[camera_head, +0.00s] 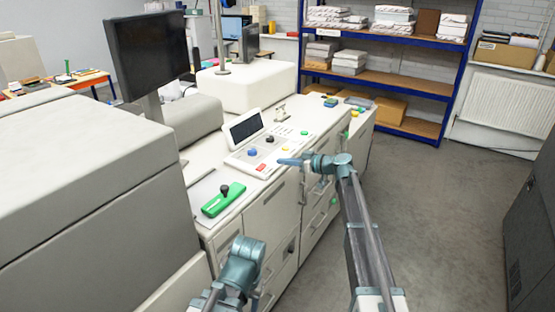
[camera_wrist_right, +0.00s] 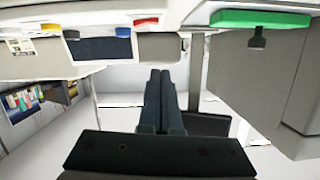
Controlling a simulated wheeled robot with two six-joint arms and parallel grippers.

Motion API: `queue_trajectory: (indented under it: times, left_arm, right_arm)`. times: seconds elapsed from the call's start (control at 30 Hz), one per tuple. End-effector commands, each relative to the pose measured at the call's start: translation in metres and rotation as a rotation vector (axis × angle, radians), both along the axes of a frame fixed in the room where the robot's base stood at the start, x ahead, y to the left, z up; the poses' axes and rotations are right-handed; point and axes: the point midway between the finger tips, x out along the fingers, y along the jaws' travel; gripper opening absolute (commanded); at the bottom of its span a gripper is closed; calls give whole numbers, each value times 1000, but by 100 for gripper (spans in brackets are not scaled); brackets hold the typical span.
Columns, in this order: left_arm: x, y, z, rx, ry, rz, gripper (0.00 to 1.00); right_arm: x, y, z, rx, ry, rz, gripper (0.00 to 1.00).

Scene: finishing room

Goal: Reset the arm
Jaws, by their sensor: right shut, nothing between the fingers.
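My right gripper (camera_head: 284,162) is at the end of my teal right arm, above the front edge of the long cream machine console (camera_head: 228,226). It points left, in front of the button panel (camera_head: 262,152). In the right wrist view its two dark fingers (camera_wrist_right: 160,76) lie together, shut and empty. No object is touched by them that I can see. Of my left arm, only teal joints and a link show at the bottom of the head view; its gripper does not show.
A tilted screen (camera_head: 245,127) and a black monitor (camera_head: 148,52) stand behind. A blue shelf rack (camera_head: 385,82) is at the back. Grey floor (camera_head: 440,200) is clear to the right.

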Motion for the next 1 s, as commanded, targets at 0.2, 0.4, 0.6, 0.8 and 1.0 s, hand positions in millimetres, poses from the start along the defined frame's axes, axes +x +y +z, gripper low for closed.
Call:
queue_trajectory:
  times: [0.2,0.4,0.6,0.8,1.0]
  left_arm:
    - [0,0,0,0,0,0,50]
    - [0,0,-1,0,0,0,50]
    - [0,0,-2,0,0,0,50]
    - [0,0,-3,0,0,0,50]
    - [0,0,-4,0,0,0,50]
  right_arm:
    - [0,0,0,0,0,0,0]
    - [-31,24,-16,-38,76,36,0]
    - [-142,81,-76,-217,374,108,0]
    - [-276,95,-136,-500,716,40,0]
    - [-387,60,-168,-794,950,-209,0]
